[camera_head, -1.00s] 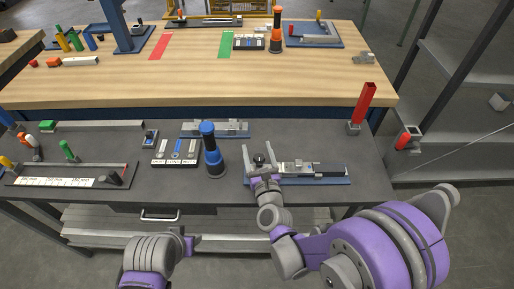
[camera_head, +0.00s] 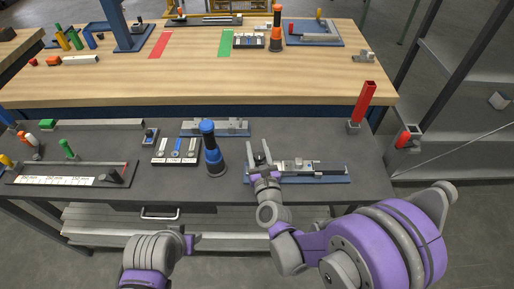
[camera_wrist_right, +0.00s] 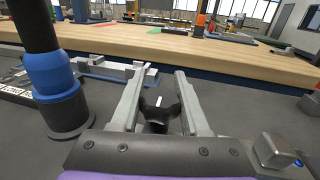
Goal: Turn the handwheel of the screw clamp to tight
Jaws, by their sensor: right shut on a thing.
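The screw clamp (camera_head: 312,167) is a grey metal fixture on a blue base plate near the front edge of the dark bench. Its black handwheel (camera_wrist_right: 158,113) shows between the fingers in the right wrist view, with a small pale mark on top. My right gripper (camera_head: 259,152) is at the left end of the clamp, shut on the handwheel; its fingers also show in the right wrist view (camera_wrist_right: 157,100). The fingers and wrist hide much of the wheel in the head view.
A blue and black cylindrical tool (camera_head: 212,150) stands upright just left of the clamp. A second fixture (camera_head: 215,128) lies behind it. A red upright post (camera_head: 364,102) stands at the bench's right end. The bench strip right of the clamp is clear.

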